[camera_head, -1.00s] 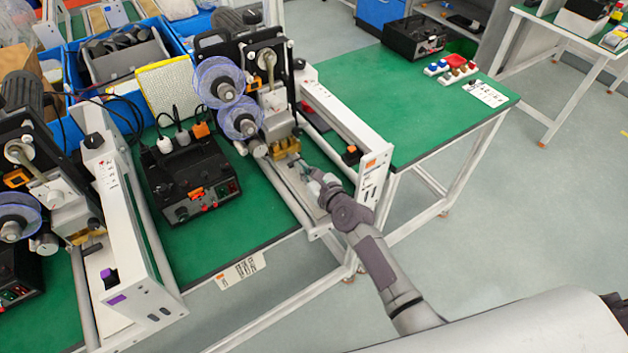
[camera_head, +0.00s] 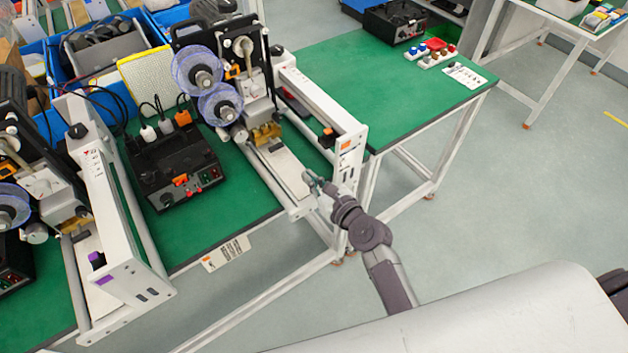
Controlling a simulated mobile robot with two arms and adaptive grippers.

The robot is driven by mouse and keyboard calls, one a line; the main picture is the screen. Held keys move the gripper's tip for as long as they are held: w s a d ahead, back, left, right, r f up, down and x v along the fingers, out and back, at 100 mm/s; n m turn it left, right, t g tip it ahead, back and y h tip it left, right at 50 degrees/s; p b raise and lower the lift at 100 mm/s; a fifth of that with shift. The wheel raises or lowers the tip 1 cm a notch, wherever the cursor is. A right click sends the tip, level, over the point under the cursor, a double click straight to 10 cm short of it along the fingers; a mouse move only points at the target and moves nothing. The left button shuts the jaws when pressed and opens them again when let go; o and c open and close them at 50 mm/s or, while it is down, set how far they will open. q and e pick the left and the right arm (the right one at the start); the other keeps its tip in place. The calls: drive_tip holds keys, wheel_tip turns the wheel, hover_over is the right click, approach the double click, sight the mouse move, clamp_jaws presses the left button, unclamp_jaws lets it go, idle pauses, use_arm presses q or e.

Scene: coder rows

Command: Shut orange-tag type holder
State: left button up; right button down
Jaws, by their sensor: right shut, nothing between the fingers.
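The orange-tag coder is the right one of two machines, with an orange tag (camera_head: 347,145) on the front end of its white frame. Its brass-coloured type holder (camera_head: 265,133) sits at the lower front of the printing head, above the pale bed (camera_head: 285,172). It is too small here to tell whether it is fully shut. My right gripper (camera_head: 309,179) is shut and empty, over the front end of the bed. It is clearly apart from the type holder. My left gripper is not in view.
The purple-tag coder (camera_head: 130,264) stands at the left. A black control box (camera_head: 175,170) sits between the coders. The coder's white side frame (camera_head: 318,105) runs just right of the bed. The green table (camera_head: 340,58) is mostly clear behind it.

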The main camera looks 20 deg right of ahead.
sight(277, 149)
drive_tip(key=shift+s+d, duration=0.15)
drive_tip(key=shift+s, duration=0.25)
drive_tip(key=n+b, duration=0.4)
drive_tip(key=n, duration=0.1)
drive_tip(key=a+f+n+b, duration=0.1)
drive_tip(key=n+b, duration=0.1)
drive_tip(key=b, duration=0.1)
drive_tip(key=shift+w+f+n+y, duration=0.1)
drive_tip(key=shift+w+n+y, duration=0.2)
drive_tip(key=shift+n+y, duration=0.1)
drive_tip(key=n+b, duration=0.2)
drive_tip(key=n, duration=0.1)
drive_tip(key=n+b, duration=0.4)
drive_tip(key=n, duration=0.1)
drive_tip(key=shift+s+d+r+n+h, duration=0.2)
drive_tip(key=shift+d+n+h, duration=0.05)
drive_tip(key=shift+n+h, duration=0.05)
drive_tip(key=shift+r+n+b, duration=0.2)
drive_tip(key=shift+n+b, duration=0.1)
drive_tip(key=shift+n, duration=0.3)
drive_tip(key=shift+w+r+n, duration=0.1)
drive_tip(key=shift+r+n, duration=0.05)
drive_tip(key=shift+n, duration=0.15)
drive_tip(key=shift+w+a, duration=0.1)
drive_tip(key=shift+w, duration=0.25)
drive_tip(key=x, duration=1.2)
drive_tip(key=shift+w+p, duration=0.4)
drive_tip(key=shift+a, duration=0.1)
